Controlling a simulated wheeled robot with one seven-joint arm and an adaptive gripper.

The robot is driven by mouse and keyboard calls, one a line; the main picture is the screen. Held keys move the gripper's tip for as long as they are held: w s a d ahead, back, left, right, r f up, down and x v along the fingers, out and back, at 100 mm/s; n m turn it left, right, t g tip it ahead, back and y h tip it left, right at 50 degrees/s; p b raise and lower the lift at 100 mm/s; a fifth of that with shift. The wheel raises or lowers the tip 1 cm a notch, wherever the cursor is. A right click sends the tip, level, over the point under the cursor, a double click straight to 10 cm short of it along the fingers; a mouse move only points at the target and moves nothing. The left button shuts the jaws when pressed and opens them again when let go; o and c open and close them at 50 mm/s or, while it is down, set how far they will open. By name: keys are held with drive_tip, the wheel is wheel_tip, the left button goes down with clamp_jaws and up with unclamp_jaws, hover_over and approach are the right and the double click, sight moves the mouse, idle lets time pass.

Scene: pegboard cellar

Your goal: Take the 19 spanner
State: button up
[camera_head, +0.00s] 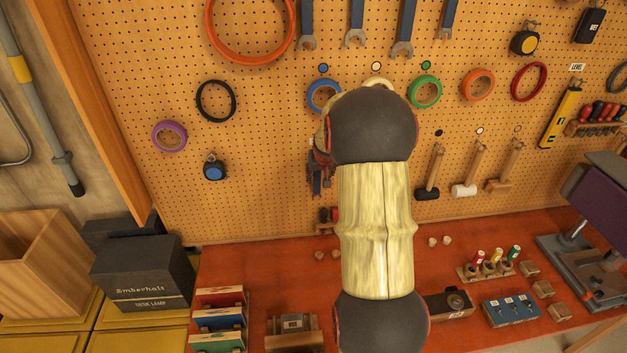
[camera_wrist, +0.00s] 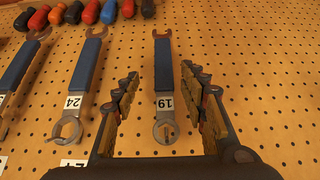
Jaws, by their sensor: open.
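The 19 spanner (camera_wrist: 163,70) hangs on the pegboard in the wrist view, with a blue handle, a grey open jaw at the top and a grey ring end at the bottom. A white label reading 19 sits just above the ring. My gripper (camera_wrist: 160,80) is open, with one finger on each side of the spanner in the picture. Clear board shows between each finger and the handle; I see no contact. How far the fingers are from the board is hard to tell. In the head view my arm hides most of the gripper.
The 24 spanner (camera_wrist: 84,76) hangs close to the left finger, with another spanner (camera_wrist: 18,65) farther left. Screwdriver handles (camera_wrist: 88,12) line the top. Board right of the gripper is bare. In the head view, tape rolls (camera_head: 425,92) and hammers (camera_head: 466,170) hang above the red bench (camera_head: 250,262).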

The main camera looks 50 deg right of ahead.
sight(317, 180)
drive_tip(key=shift+a+p+x, duration=0.15)
drive_tip(key=shift+p+x, duration=0.35)
drive_tip(key=shift+x, duration=0.85)
drive_tip(key=shift+a+p+x, duration=0.2)
drive_tip(key=shift+p+x, duration=0.3)
drive_tip(key=shift+x, duration=0.9)
drive_tip(key=shift+f, duration=0.15)
drive_tip(key=shift+c, duration=0.9)
clamp_jaws()
